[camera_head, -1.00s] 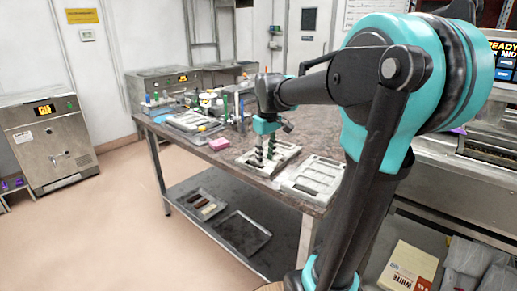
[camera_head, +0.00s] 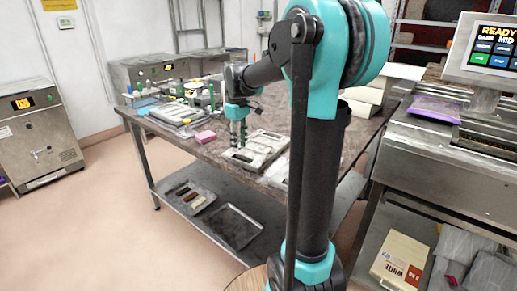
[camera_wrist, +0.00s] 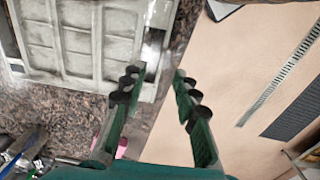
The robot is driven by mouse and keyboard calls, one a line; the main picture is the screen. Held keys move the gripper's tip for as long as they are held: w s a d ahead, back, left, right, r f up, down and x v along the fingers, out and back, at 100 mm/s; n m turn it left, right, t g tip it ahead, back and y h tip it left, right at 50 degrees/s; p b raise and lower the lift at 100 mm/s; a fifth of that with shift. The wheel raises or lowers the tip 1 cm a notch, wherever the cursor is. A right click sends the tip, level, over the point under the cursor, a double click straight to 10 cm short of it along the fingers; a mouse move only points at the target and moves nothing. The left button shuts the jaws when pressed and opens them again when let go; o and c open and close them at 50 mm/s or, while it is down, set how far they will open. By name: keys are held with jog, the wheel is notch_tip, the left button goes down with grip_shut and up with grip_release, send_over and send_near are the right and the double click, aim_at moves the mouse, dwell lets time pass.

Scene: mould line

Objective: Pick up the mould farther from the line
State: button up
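A pale grey, compartmented mould (camera_head: 262,147) lies on the brown table near its front edge. A second pale mould (camera_head: 275,175) lies to its right, mostly hidden behind my arm. My gripper (camera_head: 239,148) points down at the left end of the first mould. In the wrist view a mould (camera_wrist: 85,42) fills the upper left, lying flat on the speckled table top. My gripper (camera_wrist: 158,76) is open and empty there. Its left fingertip overlaps the mould's corner in the picture; its right fingertip appears over the floor past the table edge. I cannot tell whether they touch.
The table (camera_head: 190,147) holds a stack of pale trays (camera_head: 178,113), a pink block (camera_head: 205,136) and several bottles farther left. A steel machine with a READY screen (camera_head: 492,47) stands at right, a purple bag (camera_head: 435,109) on it. Floor at front left is clear.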

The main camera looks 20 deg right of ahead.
jog(key=shift+a+f, duration=0.15)
jog(key=shift+f, duration=3.15)
grip_shut()
